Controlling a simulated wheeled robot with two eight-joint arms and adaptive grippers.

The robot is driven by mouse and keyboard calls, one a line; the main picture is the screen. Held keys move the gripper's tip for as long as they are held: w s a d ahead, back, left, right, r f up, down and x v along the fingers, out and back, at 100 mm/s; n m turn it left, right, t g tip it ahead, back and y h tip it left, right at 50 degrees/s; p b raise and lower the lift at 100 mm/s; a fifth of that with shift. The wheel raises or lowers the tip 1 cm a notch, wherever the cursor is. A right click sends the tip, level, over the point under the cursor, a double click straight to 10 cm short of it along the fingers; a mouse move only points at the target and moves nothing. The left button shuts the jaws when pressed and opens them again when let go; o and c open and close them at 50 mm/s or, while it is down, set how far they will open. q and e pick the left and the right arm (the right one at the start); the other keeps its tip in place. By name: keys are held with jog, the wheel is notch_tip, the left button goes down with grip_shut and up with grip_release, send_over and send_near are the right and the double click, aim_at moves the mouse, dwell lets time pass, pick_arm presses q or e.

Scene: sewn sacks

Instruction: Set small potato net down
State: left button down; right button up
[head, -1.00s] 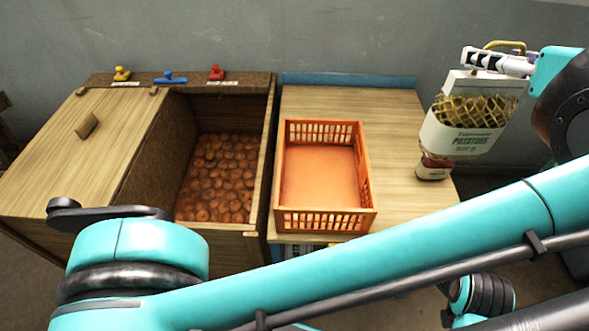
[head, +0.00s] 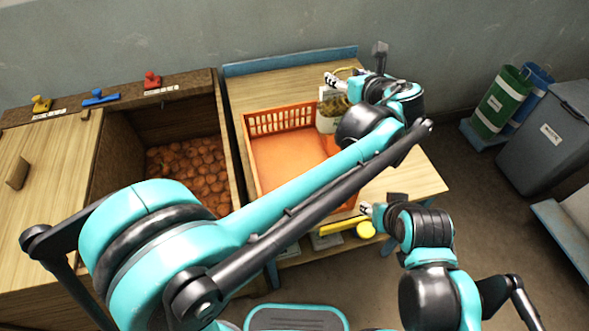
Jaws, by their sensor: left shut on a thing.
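The small potato net (head: 328,108), with a pale label and yellow netting, hangs from my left gripper (head: 337,82), which is shut on its top. The net overlaps the right wall of the orange crate (head: 282,121) in the head view. I cannot tell whether it touches the crate or the table. My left arm hides the net's right side and part of the crate. My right gripper (head: 367,210) is low, in front of the table's front edge, and too small to read as open or shut.
The wooden table (head: 415,180) has bare room at the right. A bin of loose potatoes (head: 190,165) stands left of the crate. Green (head: 498,100) and blue (head: 540,80) barrels and a grey bin (head: 550,135) stand at the right.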

pick_arm(q)
jog(key=w+a+f, duration=0.4)
jog(key=a+f, duration=0.4)
jog(key=f, duration=0.4)
jog(key=s+a+f+b, duration=0.1)
jog(key=s+f+b, duration=0.4)
jog(key=s+f, duration=0.5)
jog(key=shift+s+a+f+t+b, duration=0.3)
jog(key=shift+s+f+b, duration=0.1)
jog(key=shift+s, duration=0.55)
jog(key=shift+f, duration=0.1)
jog(key=c, duration=1)
grip_release()
jog(key=shift+f, duration=0.15)
jog(key=o, duration=0.4)
jog(key=shift+o, duration=0.2)
jog(key=shift+r, duration=0.2)
